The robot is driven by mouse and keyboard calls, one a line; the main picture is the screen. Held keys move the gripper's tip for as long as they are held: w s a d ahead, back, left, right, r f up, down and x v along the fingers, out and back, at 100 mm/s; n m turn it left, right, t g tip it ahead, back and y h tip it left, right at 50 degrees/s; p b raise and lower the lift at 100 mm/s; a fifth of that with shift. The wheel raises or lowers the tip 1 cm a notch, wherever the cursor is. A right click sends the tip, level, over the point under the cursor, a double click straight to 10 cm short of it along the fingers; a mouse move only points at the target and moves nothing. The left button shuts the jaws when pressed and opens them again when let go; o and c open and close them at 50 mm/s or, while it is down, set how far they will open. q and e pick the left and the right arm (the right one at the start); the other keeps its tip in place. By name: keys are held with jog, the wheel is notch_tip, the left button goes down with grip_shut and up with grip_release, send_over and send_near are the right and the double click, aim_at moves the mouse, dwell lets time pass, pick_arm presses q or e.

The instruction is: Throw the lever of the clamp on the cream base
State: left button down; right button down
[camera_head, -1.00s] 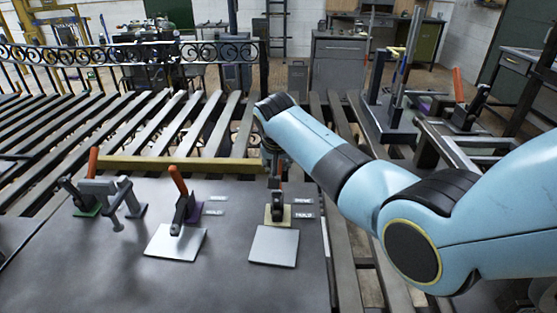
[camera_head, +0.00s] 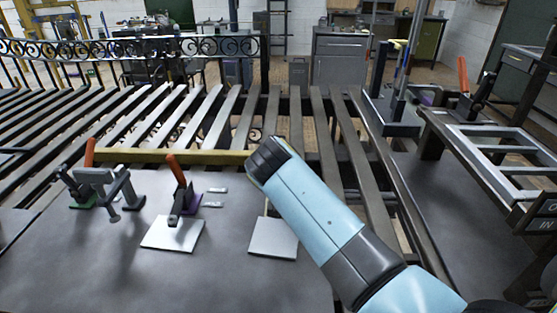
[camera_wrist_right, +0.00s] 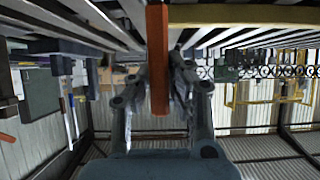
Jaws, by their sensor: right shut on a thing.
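The orange lever handle (camera_wrist_right: 157,50) stands between the fingers of my right gripper (camera_wrist_right: 158,80) in the right wrist view. The fingers are shut on it. In the head view my right arm (camera_head: 310,210) hides this gripper and nearly all of the clamp on the cream base. A light square plate (camera_head: 273,238) shows in front of where that clamp stands. The lever's exact angle cannot be told. My left gripper is not in view.
A clamp with an orange lever (camera_head: 178,172) on a purple base stands left of my arm, with a pale plate (camera_head: 173,233) before it. Another clamp (camera_head: 98,185) on a green base is farther left. A yellow bar (camera_head: 185,156) runs behind them. A metal frame (camera_head: 490,155) stands right.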

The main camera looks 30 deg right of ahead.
jog(key=c, duration=1.2)
grip_release()
jog(key=shift+c, duration=0.2)
notch_tip(320, 180, up, 10)
jog(key=shift+c, duration=0.5)
